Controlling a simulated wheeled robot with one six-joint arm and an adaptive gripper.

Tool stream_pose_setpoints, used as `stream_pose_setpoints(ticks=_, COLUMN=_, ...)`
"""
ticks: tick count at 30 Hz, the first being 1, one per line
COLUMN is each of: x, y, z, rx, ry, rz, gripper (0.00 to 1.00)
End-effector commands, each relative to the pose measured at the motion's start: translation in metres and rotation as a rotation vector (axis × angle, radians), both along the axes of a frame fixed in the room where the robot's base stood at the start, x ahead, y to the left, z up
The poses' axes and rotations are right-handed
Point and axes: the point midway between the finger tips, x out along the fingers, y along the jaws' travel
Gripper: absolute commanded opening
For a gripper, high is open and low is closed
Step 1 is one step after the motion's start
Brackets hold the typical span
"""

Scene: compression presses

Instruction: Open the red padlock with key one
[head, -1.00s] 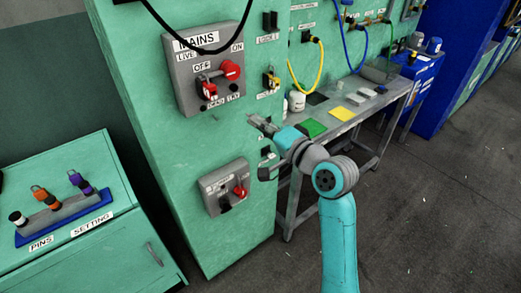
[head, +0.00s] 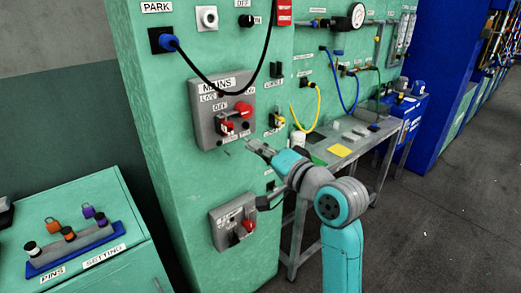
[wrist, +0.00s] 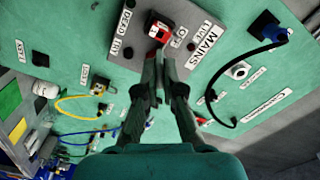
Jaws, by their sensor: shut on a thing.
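The red padlock (head: 227,127) hangs at the lower part of the grey MAINS switch box (head: 206,106), below its red handle. It also shows in the wrist view (wrist: 160,30), just ahead of my fingertips. My gripper (head: 254,145) points left toward the box, to the right of and a little below the padlock. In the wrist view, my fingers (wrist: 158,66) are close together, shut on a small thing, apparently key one. The key is too small and too hidden between the fingertips to make out clearly. I cannot tell whether it touches the padlock.
A second grey switch box (head: 232,222) with a red knob is below. A black cable (head: 264,92) loops above the MAINS box. A yellow padlock (head: 277,122) hangs right of it. A bench (head: 362,144) is behind my arm, and a teal cabinet (head: 110,270) stands left.

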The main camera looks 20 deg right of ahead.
Motion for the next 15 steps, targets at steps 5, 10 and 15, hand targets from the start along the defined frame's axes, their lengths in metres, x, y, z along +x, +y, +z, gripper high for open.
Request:
stream_pose_setpoints(ticks=5, x=0.013, y=0.004, z=0.000, rx=0.000, ry=0.000, rz=0.001, gripper=0.00)
stream_pose_setpoints(ticks=10, x=0.027, y=0.010, z=0.000, rx=0.001, ry=0.000, rz=0.002, gripper=0.00)
stream_pose_setpoints(ticks=15, x=0.039, y=0.013, z=0.000, rx=0.000, ry=-0.001, rz=0.001, gripper=0.00)
